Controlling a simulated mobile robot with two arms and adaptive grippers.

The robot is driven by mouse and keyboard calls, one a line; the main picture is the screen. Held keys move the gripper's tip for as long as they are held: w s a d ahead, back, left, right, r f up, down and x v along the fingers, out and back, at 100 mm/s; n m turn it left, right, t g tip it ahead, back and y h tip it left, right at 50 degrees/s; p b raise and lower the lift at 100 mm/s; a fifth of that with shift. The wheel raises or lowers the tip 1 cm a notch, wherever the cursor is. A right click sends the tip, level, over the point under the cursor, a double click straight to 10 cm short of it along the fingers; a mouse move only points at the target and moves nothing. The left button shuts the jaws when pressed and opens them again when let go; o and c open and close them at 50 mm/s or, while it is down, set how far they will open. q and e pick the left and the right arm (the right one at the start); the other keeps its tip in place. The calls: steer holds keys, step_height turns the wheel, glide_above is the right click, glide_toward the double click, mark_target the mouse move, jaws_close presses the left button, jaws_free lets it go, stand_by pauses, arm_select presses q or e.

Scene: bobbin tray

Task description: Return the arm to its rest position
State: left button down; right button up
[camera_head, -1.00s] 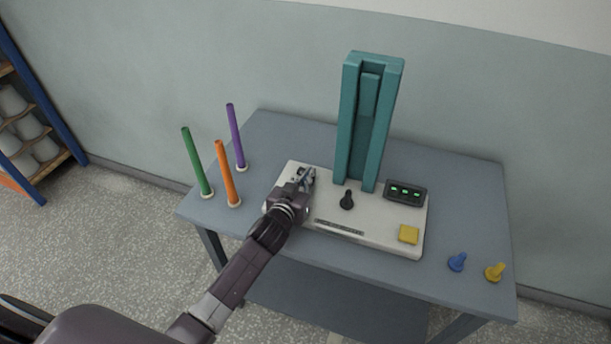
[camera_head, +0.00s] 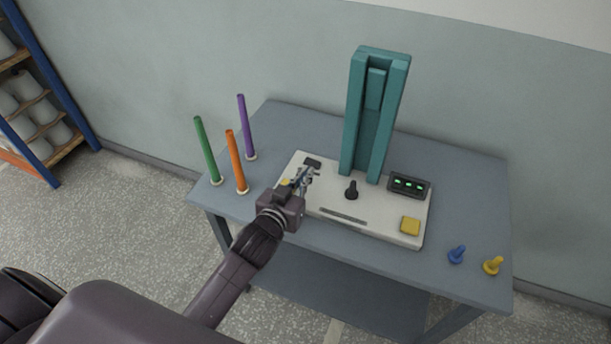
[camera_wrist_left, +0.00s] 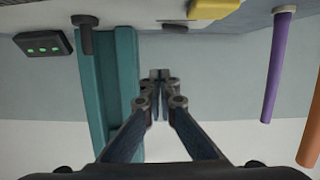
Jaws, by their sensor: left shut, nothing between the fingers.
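My left gripper (camera_head: 306,176) is shut and empty, over the left part of the white machine base (camera_head: 375,225). Its closed fingertips also show in the left wrist view (camera_wrist_left: 160,76), with nothing between them. A teal upright channel (camera_head: 353,130) stands on the base to the right of the gripper, and a black knob (camera_head: 352,189) stands in front of it. In the left wrist view the teal channel (camera_wrist_left: 88,100) is left of the fingers. The gripper hides part of a yellow piece at the base's left end. My right gripper is not in view.
Green (camera_head: 206,150), orange (camera_head: 235,160) and purple (camera_head: 245,127) rods stand at the table's left. A display box (camera_head: 409,186) and yellow button (camera_head: 410,226) are on the base. Blue (camera_head: 457,254) and yellow (camera_head: 493,265) pegs stand at the right. A shelf (camera_head: 40,110) is far left.

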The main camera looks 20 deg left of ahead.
arm_select(q)
steer(key=shift+s, duration=0.1)
stand_by(0.5)
steer(key=s+f+g, duration=0.1)
steer(key=s+a+f, duration=0.1)
steer(key=s, duration=0.1)
steer(key=s+f+g+y, duration=0.1)
steer(key=s+f, duration=0.1)
steer(key=shift+s+a+g, duration=0.1)
steer(key=shift+a+g, duration=0.1)
steer(key=shift+g, duration=0.1)
steer(key=s+f+m+g, duration=0.1)
steer(key=s+f+g, duration=0.25)
steer(key=s, duration=0.85)
steer(key=s+f+m+g, duration=0.15)
steer(key=s+g, duration=0.35)
steer(key=s, duration=0.8)
step_height(320, 180, down, 27)
steer(key=s+g, duration=0.2)
steer(key=s+a+f+g, duration=0.1)
steer(key=s+a+f, duration=0.1)
steer(key=s+f, duration=1.4)
steer(key=shift+s+a, duration=0.2)
steer(key=shift+s, duration=0.5)
